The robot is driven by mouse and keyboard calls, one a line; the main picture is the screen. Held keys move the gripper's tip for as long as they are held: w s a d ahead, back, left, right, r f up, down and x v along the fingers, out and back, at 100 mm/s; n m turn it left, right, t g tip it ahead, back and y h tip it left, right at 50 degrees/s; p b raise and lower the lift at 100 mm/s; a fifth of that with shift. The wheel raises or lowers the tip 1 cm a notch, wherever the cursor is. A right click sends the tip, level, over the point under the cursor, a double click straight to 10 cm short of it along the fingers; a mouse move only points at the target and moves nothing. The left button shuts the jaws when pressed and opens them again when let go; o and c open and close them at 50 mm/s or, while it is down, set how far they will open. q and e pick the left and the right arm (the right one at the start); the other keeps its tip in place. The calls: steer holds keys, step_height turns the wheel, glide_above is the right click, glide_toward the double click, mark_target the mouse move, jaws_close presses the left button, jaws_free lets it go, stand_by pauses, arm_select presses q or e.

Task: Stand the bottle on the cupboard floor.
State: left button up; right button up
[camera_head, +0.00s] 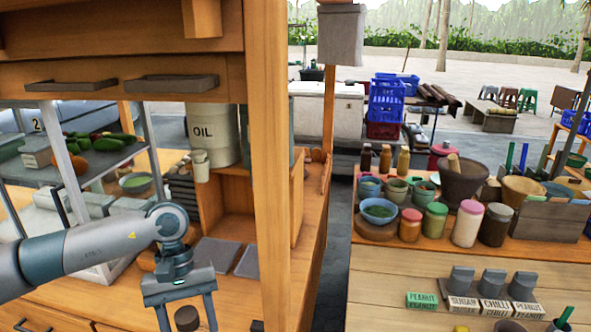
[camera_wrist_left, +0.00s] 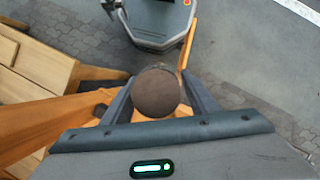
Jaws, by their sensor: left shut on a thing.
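My left gripper (camera_head: 187,320) points down in front of the wooden stall at the lower left. Its two fingers are on either side of a dark round thing (camera_head: 187,317), which I take to be the bottle's top. In the left wrist view a round brown bottle top (camera_wrist_left: 156,92) sits between the fingers of the left gripper (camera_wrist_left: 157,103), which is shut on it. The rest of the bottle is hidden below. The cupboard floor is not clearly visible in either view. My right gripper is not in view.
The stall's wooden post (camera_head: 268,180) stands close to the right of my left gripper. Drawer fronts (camera_head: 38,318) lie below the counter. A second counter (camera_head: 440,245) with jars and bowls stands to the right, across a gap. Grey paving (camera_wrist_left: 265,90) shows below the gripper.

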arm_select(q)
steer(key=s+m+y, duration=0.1)
steer(key=m, duration=0.1)
steer(key=s+a+m, duration=0.1)
steer(key=s+m, duration=0.1)
steer(key=shift+s+r+y, duration=0.1)
steer(key=shift+s+y, duration=0.2)
steer(key=shift+y, duration=0.1)
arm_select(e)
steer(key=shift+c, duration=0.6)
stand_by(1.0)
